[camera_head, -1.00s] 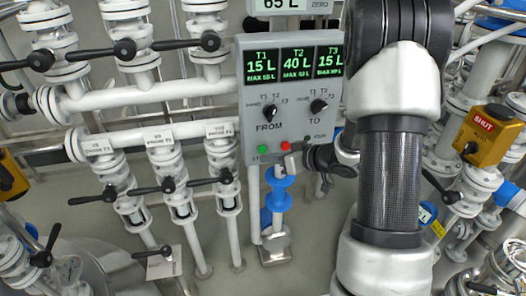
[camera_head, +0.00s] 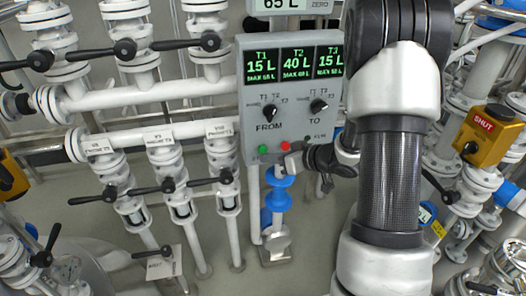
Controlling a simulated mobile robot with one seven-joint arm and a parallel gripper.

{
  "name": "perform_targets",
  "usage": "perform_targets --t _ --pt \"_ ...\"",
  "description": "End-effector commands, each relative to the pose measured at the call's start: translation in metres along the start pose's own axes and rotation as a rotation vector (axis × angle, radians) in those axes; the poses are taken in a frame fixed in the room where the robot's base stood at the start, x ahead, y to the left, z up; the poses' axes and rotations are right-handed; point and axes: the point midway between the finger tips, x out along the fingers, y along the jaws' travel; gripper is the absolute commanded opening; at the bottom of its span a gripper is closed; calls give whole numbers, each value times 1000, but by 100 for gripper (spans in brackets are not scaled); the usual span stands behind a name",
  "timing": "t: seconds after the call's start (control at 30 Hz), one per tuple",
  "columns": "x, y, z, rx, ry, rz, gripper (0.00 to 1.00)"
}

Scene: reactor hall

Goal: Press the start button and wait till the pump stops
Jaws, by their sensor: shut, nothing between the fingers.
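The grey control panel (camera_head: 252,135) stands in the middle of the view. Its displays (camera_head: 293,64) read T1 15 L, T2 40 L and T3 15 L. The FROM knob (camera_head: 269,113) and the TO knob (camera_head: 319,106) sit below them. A green button (camera_head: 263,149) and a red button (camera_head: 286,146) are on the panel's lower edge; the start label is too small to read.
A readout above the panel (camera_head: 280,4) shows 65 L. White pipes with black-handled valves (camera_head: 126,48) fill the left. A yellow box marked SHUT (camera_head: 488,135) is at the right. Blue flanges (camera_head: 279,190) with a pipe stand below the panel.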

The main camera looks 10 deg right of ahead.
Motion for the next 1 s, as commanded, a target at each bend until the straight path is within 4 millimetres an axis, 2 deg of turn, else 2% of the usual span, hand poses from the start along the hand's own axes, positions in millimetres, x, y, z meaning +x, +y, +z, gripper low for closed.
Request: perform_targets --t 1.0 --pt "6 5 -5 0 0 0 0"
